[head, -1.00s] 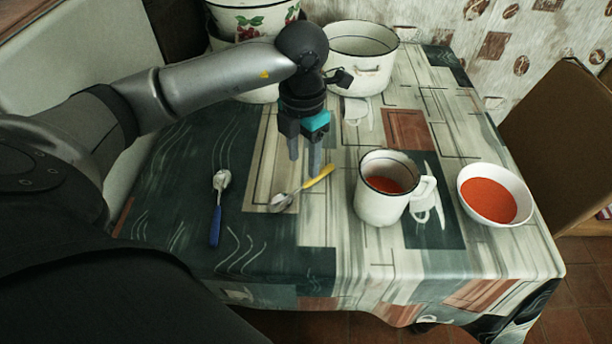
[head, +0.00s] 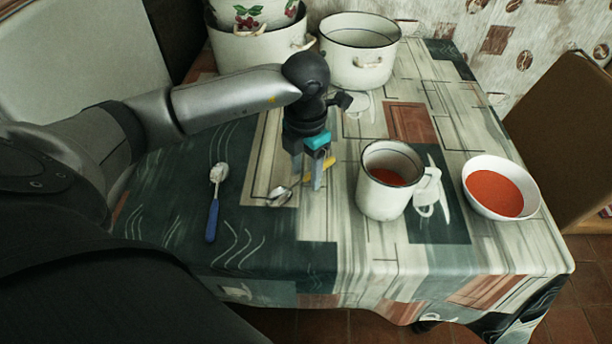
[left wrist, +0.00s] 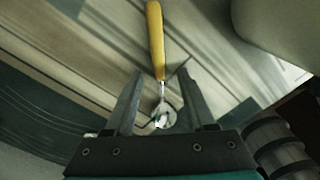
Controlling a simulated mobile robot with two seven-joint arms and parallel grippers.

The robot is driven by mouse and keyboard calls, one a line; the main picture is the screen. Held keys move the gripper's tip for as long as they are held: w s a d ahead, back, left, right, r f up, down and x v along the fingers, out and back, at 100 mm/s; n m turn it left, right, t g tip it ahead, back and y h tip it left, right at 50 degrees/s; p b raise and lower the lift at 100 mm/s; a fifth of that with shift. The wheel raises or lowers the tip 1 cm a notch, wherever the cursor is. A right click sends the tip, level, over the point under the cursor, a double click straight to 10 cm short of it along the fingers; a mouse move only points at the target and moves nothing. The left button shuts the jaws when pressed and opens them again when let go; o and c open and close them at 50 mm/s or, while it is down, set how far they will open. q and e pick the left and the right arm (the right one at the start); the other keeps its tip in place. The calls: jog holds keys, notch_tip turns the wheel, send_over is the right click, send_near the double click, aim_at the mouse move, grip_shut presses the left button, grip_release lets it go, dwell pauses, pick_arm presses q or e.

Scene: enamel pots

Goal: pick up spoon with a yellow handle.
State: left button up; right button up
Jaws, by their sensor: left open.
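The spoon with a yellow handle lies on the table; its metal bowl (head: 281,196) shows left of my left gripper in the head view, and a bit of its yellow handle (head: 329,163) shows behind the fingers. In the left wrist view its yellow handle (left wrist: 155,38) runs up from the metal part, which lies between the two fingers. My left gripper (head: 307,186) points down, open, with its fingertips low over the spoon. The fingers also show in the left wrist view (left wrist: 160,95). I cannot tell whether they touch the spoon. My right gripper is not in view.
A blue-handled spoon (head: 213,210) lies to the left. A white mug (head: 387,190) with red contents stands close to the right of my gripper, and a white bowl (head: 527,203) farther right. Enamel pots (head: 362,65) stand at the back.

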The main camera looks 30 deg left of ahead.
pick_arm(q)
grip_shut()
dwell(0.4)
